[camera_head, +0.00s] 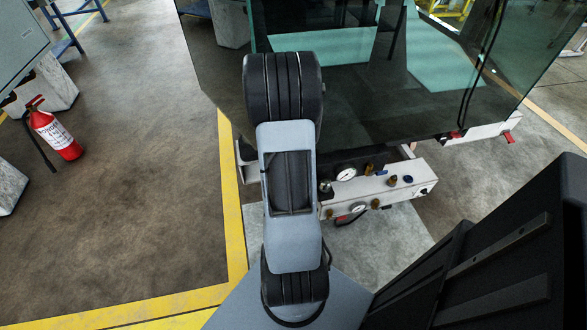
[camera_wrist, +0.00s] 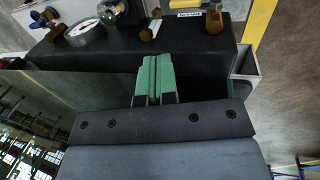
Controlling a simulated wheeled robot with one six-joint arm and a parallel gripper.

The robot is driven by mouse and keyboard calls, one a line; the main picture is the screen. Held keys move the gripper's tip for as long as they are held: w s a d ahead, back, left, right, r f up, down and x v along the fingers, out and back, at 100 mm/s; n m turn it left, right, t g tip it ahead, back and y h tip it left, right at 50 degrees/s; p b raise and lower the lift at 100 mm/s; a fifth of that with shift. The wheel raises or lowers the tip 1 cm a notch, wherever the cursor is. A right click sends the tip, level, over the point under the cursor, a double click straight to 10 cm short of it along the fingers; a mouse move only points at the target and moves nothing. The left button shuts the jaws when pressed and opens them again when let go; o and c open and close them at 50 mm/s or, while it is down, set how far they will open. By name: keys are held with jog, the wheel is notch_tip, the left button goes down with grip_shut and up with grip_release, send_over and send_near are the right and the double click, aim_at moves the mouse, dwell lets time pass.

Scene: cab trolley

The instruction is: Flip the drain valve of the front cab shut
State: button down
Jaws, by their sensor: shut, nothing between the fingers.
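The front cab (camera_head: 400,90) is a glass-fronted body with a fittings panel (camera_head: 405,190) below it. The panel carries gauges (camera_head: 346,174), brass fittings (camera_head: 391,181) and a blue knob (camera_head: 408,178). In the wrist view my gripper (camera_wrist: 157,60) has its green fingers together and empty, over a dark block (camera_wrist: 205,47). A brass fitting (camera_wrist: 150,30) lies just beyond the fingertips; I cannot tell whether they touch. Another brass fitting (camera_wrist: 213,20) is to the right, near a white label (camera_wrist: 188,14). I cannot tell which is the drain valve. In the head view my arm hides the gripper.
A round gauge (camera_wrist: 84,33) and a shiny round fitting (camera_wrist: 112,11) lie left of the fingers. A grey bracket (camera_wrist: 245,68) is close on the right. A red extinguisher (camera_head: 55,133) stands far left. The floor between it and the yellow line (camera_head: 228,190) is clear.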

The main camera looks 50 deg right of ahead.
jog(key=shift+r, duration=0.65)
jog(key=w+a+r+n+t+y+p, duration=0.1)
jog(key=a+r+n+p, duration=0.3)
jog(key=a+r+p, duration=0.6)
jog(key=a+r+n+t+y+p, duration=0.1)
jog(key=a+r+n+t+p, duration=0.3)
jog(key=a+r+p, duration=0.6)
jog(key=a+r, duration=0.5)
jog(key=r, duration=0.3)
jog(key=a+r, duration=0.6)
jog(key=r, duration=0.3)
jog(key=shift+w, duration=0.4)
jog(key=shift+a+r, duration=0.1)
